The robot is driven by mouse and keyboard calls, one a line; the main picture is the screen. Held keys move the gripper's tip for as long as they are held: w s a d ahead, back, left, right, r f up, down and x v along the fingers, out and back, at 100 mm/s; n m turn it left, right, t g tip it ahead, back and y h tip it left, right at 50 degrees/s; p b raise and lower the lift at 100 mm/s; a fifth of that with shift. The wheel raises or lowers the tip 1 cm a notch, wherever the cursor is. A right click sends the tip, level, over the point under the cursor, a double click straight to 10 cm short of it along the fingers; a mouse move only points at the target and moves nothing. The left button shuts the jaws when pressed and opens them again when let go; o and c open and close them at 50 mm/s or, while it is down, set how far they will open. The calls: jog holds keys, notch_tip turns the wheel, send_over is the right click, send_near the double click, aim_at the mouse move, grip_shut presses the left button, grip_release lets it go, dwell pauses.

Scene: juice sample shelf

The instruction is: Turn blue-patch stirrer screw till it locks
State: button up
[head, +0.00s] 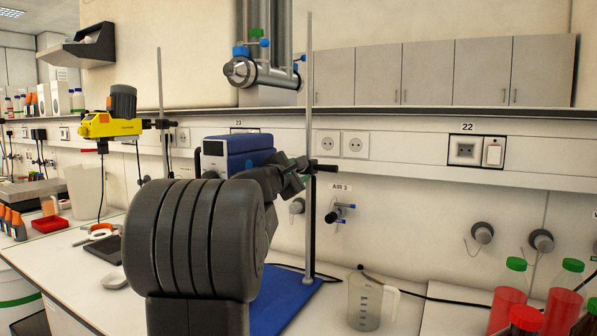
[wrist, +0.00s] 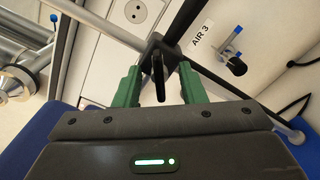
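The blue stirrer (head: 238,152) hangs on an upright stand rod (head: 310,90) over a blue base (head: 290,300). A black clamp (head: 325,168) joins it to the rod. My gripper (head: 292,176) is at this clamp, partly hidden by my own arm. In the wrist view, the clamp's dark, flat screw (wrist: 158,78) stands between the two green fingers of my gripper (wrist: 157,88). Gaps show on both sides of the screw, so the fingers are open around it and not touching it. Whether the screw is tight cannot be seen.
A yellow stirrer (head: 112,122) hangs on another rod at the left. A clear beaker (head: 372,300) stands right of the blue base. Red bottles (head: 507,300) are at the front right. A metal pipe fitting (head: 245,72) hangs above the blue stirrer. An air tap (head: 340,213) is on the wall.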

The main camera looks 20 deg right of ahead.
grip_shut()
jog(key=shift+f+m+b, duration=0.15)
jog(key=shift+m+b, duration=0.25)
jog(key=shift+b, duration=0.65)
jog(key=m+b, duration=0.2)
jog(key=b, duration=0.1)
jog(key=shift+f, duration=0.1)
jog(key=m+b, duration=0.3)
jog(key=m, duration=0.1)
jog(key=shift+r+b, duration=0.2)
jog(key=shift+b, duration=0.2)
jog(key=shift+m, duration=0.3)
